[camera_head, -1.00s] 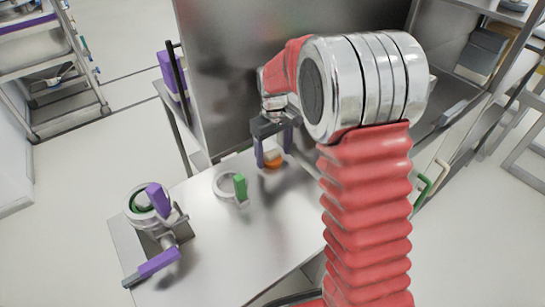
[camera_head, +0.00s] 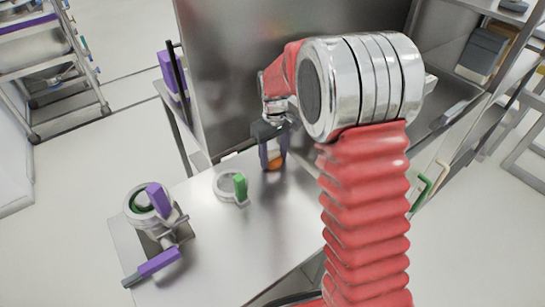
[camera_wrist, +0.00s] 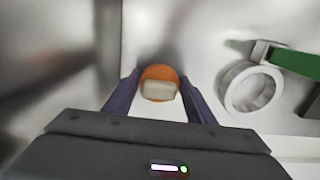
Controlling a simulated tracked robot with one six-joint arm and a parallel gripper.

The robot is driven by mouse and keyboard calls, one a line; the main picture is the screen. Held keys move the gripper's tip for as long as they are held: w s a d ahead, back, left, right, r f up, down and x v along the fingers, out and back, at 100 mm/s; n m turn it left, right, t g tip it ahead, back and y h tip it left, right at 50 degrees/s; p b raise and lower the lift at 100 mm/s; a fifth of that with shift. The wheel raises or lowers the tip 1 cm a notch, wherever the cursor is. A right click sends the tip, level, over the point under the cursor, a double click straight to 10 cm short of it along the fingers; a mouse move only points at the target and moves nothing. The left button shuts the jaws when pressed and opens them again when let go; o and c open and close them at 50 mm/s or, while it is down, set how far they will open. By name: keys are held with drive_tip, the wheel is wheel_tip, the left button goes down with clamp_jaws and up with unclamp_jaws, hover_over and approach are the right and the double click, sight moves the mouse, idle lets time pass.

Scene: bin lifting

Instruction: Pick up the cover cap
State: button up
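A small orange cap with a pale beige block on top, which I take to be the cover cap (camera_head: 274,166), is on the metal worktop near the back panel. In the wrist view the cap (camera_wrist: 158,76) lies between the fingertips. My gripper (camera_head: 273,160) points down around it, with one purple-grey finger on each side. In the wrist view my gripper (camera_wrist: 160,80) has both fingertips against, or very close to, the orange sides. The cap appears to rest on the worktop; its underside is hidden.
A pale ring with a green handle (camera_head: 240,187) lies left of my gripper. A metal fitting with purple handles (camera_head: 158,263) stands at the worktop's front left. The steel back panel (camera_head: 235,60) rises close behind. The middle of the worktop (camera_head: 240,245) is clear.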

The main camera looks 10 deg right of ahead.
sight(274, 154)
drive_tip(key=c, duration=0.4)
wheel_tip(274, 154, up, 10)
drive_tip(key=shift+r, duration=0.1)
idle(0.5)
idle(0.5)
drive_tip(key=f+m, duration=0.1)
drive_tip(key=f, duration=0.2)
drive_tip(key=s+f+m, duration=0.1)
drive_tip(key=f+m, duration=0.1)
drive_tip(key=f, duration=0.1)
drive_tip(key=f+m, duration=0.1)
drive_tip(key=f, duration=0.1)
drive_tip(key=shift+s+a+f+m, duration=0.15)
drive_tip(key=shift+f+m, duration=0.15)
drive_tip(key=shift+f, duration=0.1)
drive_tip(key=shift+s, duration=0.15)
